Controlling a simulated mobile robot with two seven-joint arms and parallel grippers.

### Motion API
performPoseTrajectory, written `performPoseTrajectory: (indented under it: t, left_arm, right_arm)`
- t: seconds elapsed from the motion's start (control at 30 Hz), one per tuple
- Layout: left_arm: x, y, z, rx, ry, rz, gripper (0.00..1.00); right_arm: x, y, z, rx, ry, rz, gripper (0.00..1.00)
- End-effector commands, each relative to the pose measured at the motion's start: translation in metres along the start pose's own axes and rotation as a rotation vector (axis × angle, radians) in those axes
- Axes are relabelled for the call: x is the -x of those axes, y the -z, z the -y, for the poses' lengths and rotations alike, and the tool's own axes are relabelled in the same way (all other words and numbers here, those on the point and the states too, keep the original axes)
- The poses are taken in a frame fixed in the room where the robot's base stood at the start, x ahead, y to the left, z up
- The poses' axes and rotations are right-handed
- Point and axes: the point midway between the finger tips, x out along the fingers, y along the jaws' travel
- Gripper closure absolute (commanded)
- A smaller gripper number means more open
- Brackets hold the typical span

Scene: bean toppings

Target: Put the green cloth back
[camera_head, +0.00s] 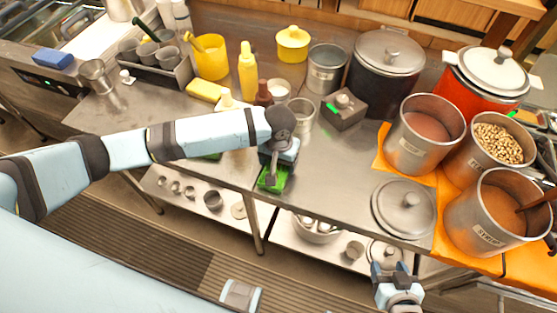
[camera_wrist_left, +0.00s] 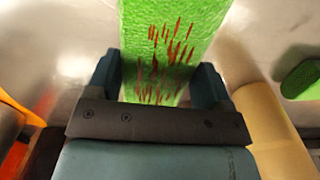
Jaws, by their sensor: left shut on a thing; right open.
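My left gripper (camera_head: 276,172) is at the front edge of the steel counter, pointing down, shut on the green cloth (camera_head: 270,184). In the left wrist view, the cloth (camera_wrist_left: 168,45) is bright green with dark red streaks and runs between the two fingers (camera_wrist_left: 160,85). In the head view the gripper hides part of the cloth. My right gripper (camera_head: 385,272) is open and empty, at the bottom right, in front of the counter and below the pot lid.
A second green thing (camera_head: 211,156) lies partly hidden under my left arm. A yellow bottle (camera_head: 247,72), a grey box (camera_head: 343,109) and a steel cup (camera_head: 302,113) stand behind the gripper. A lid (camera_head: 404,206) and pots (camera_head: 425,133) occupy the right. The counter right of the cloth is clear.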

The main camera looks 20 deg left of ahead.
Motion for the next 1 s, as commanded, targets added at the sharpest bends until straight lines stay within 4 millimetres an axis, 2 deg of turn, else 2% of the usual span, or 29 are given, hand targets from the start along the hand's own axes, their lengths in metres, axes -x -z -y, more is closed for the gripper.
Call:
performPoseTrajectory:
  t: [0.13,0.17,0.23,0.27,0.53,0.63,0.77,1.0]
  left_arm:
    - [-0.003,0.0,0.0,0.0,0.0,0.002,0.45]
    - [-0.003,0.0,0.0,0.0,0.0,0.001,0.19]
    - [-0.003,0.0,0.0,0.0,0.0,0.001,0.03]
    - [-0.003,0.0,0.0,0.0,0.0,0.001,0.01]
    - [-0.002,0.0,0.0,0.0,0.0,0.0,0.01]
    - [0.006,0.001,0.0,0.0,-0.001,-0.002,0.01]
    - [0.027,0.0,0.0,-0.001,-0.001,-0.002,0.01]
    - [0.08,0.001,-0.001,-0.001,-0.002,-0.003,0.01]
  right_arm:
    - [0.001,0.002,0.0,0.0,0.0,-0.001,0.42]
    - [0.001,0.002,0.0,0.0,0.0,-0.001,0.42]
    - [0.001,0.003,0.0,0.0,0.0,-0.003,0.42]
    - [0.001,0.003,0.0,0.0,0.0,-0.003,0.42]
    - [0.001,0.002,-0.001,0.0,-0.001,-0.003,0.42]
    - [0.0,0.001,-0.001,0.0,-0.002,-0.002,0.42]
    - [0.0,0.001,-0.001,0.0,-0.002,-0.002,0.42]
    - [0.0,0.001,-0.001,0.0,-0.002,-0.001,0.42]
